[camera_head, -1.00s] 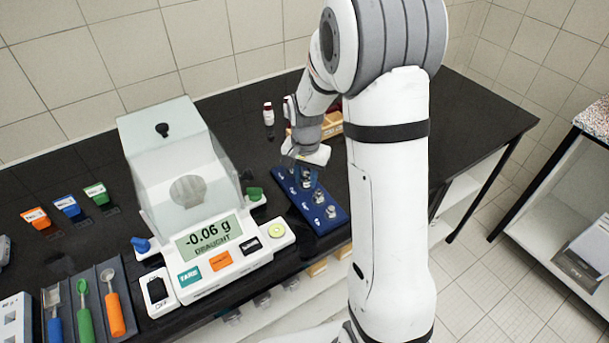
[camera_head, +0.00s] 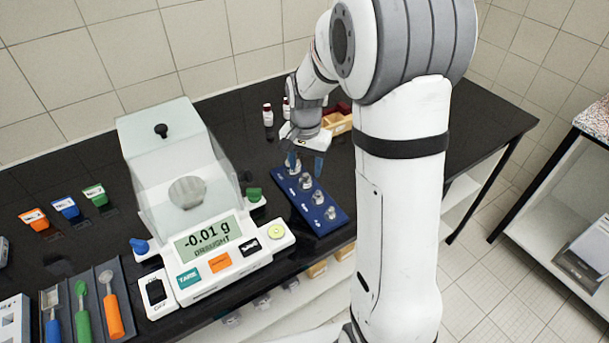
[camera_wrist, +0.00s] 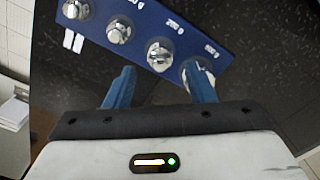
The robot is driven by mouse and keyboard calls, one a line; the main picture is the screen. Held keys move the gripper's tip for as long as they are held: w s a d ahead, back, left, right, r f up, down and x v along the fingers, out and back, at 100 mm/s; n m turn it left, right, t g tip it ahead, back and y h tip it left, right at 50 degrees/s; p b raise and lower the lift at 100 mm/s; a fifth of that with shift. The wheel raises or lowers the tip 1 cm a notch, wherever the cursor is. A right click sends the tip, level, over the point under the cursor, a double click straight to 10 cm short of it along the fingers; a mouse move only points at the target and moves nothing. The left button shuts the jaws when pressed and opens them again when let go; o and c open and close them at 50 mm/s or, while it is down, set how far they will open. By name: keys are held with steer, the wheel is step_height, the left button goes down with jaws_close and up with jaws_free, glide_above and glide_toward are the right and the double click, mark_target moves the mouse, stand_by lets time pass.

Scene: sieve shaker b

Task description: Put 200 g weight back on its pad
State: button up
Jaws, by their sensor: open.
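The blue weight tray (camera_head: 325,222) lies on the black bench, right of the balance, with several shiny weights in a row. The weight at its far end (camera_head: 295,167), most likely the 200 g weight, stands upright at its place; it also shows in the wrist view (camera_wrist: 198,76), partly behind one finger. The printed label beside it is too blurred to read surely. My gripper (camera_head: 306,163) is open above the tray's far part, with nothing held between its blue fingers. In the wrist view my gripper (camera_wrist: 160,72) has another weight (camera_wrist: 159,55) beyond the gap between its fingers.
The balance (camera_head: 190,270) stands left of the tray, its clear cover down and display showing -0.01 g. Small red-capped bottles (camera_head: 268,115) and a wooden block (camera_head: 338,124) stand behind. Bench to the tray's right is largely hidden by my arm.

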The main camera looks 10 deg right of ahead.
mark_target(305, 175)
step_height(305, 175, up, 7)
steer(key=s+r+n+t, duration=0.3)
steer(key=s+n, duration=0.4)
steer(key=s, duration=1.4)
steer(key=shift+s+r, duration=0.25)
steer(key=shift+r, duration=0.15)
